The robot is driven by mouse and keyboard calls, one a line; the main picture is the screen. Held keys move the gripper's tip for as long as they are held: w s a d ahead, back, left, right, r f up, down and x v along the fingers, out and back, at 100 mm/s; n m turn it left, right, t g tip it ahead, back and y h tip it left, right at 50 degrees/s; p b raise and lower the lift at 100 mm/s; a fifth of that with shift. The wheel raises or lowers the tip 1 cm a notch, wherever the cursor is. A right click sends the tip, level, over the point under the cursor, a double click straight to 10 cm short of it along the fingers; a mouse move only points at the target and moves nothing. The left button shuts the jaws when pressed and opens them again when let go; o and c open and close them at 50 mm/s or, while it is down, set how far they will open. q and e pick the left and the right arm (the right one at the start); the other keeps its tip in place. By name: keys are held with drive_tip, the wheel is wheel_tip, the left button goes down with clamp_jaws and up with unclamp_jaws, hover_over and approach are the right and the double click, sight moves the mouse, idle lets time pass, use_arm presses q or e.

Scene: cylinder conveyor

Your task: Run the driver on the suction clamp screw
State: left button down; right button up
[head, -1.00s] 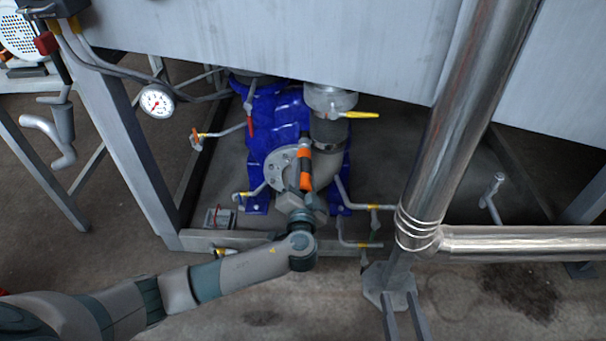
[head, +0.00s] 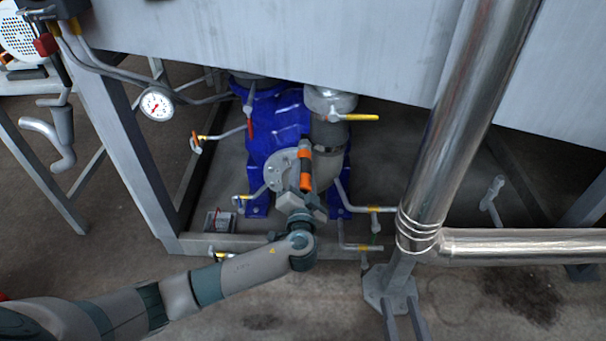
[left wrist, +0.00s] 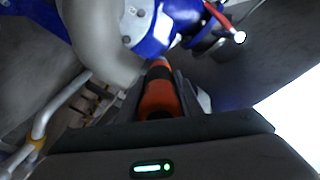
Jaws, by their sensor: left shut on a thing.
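My left gripper (head: 302,192) reaches in from the lower left and is shut on an orange and dark driver (head: 305,172). The driver points up and away, beside the grey suction pipe elbow (head: 326,165) of the blue pump (head: 275,125). In the left wrist view the driver (left wrist: 158,97) sits between the fingers, with the pale pipe (left wrist: 95,40) to its left. A clamp band (head: 331,146) circles the pipe above the elbow. The clamp screw is too small or hidden to make out, and I cannot tell whether the driver touches it. My right gripper is not in view.
A yellow-handled valve (head: 352,117) sticks out right of the pipe top. Small valves and thin pipes (head: 362,208) surround the pump. A steel column (head: 455,130) stands at right, a frame leg (head: 125,150) at left. A grey tank wall (head: 280,40) hangs above.

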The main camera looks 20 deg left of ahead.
sight(302, 190)
use_arm(q)
drive_tip(key=shift+r, duration=0.2)
idle(0.5)
drive_tip(key=shift+v, duration=1.7)
drive_tip(key=shift+f, duration=0.1)
drive_tip(key=shift+p+v, duration=0.45)
drive_tip(key=shift+v, duration=1.1)
